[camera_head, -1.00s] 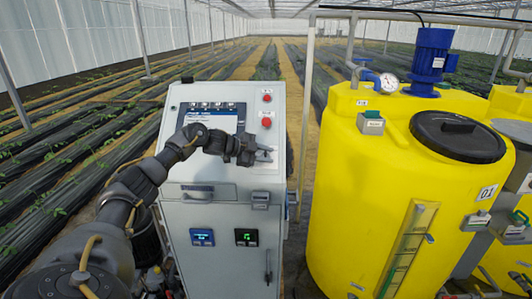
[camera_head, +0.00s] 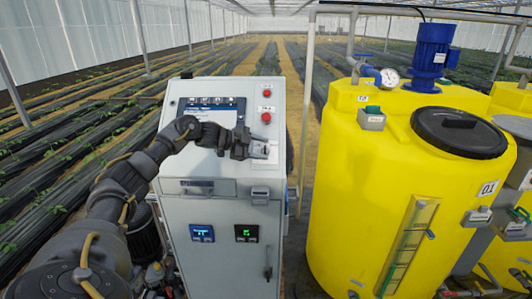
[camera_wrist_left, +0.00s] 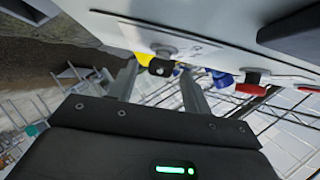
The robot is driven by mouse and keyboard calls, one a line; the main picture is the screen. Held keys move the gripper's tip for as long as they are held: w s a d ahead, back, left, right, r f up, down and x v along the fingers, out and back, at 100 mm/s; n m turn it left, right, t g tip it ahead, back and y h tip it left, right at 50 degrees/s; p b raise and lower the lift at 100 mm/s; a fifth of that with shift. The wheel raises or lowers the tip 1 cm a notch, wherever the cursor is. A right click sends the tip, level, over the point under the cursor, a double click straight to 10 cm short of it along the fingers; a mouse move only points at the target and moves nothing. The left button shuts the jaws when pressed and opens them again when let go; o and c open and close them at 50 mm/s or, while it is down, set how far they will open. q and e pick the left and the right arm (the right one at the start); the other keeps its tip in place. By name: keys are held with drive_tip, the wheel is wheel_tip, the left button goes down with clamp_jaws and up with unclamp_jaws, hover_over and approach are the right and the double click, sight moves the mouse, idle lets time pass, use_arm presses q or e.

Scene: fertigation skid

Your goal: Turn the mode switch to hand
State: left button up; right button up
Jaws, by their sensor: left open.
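The mode switch appears in the left wrist view as a small black knob (camera_wrist_left: 160,67) on a pale label plate on the cabinet face. In the head view its label plate (camera_head: 271,158) shows beside my left gripper (camera_head: 262,149), which hides part of it. In the left wrist view my left gripper (camera_wrist_left: 157,75) is open, with one finger on each side of the knob in the picture. I cannot tell whether the fingers touch it or how far they reach over it. My right gripper is not in view.
The grey control cabinet (camera_head: 220,180) has a screen (camera_head: 212,108) left of the switch and a red button (camera_head: 266,117) above it. Two small displays and a door handle sit lower. A yellow tank (camera_head: 365,190) stands to the right, apart from the cabinet.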

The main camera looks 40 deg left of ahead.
use_arm(q)
drive_tip(key=b+v, duration=0.3)
drive_tip(key=v, duration=0.5)
drive_tip(key=shift+s, duration=0.25)
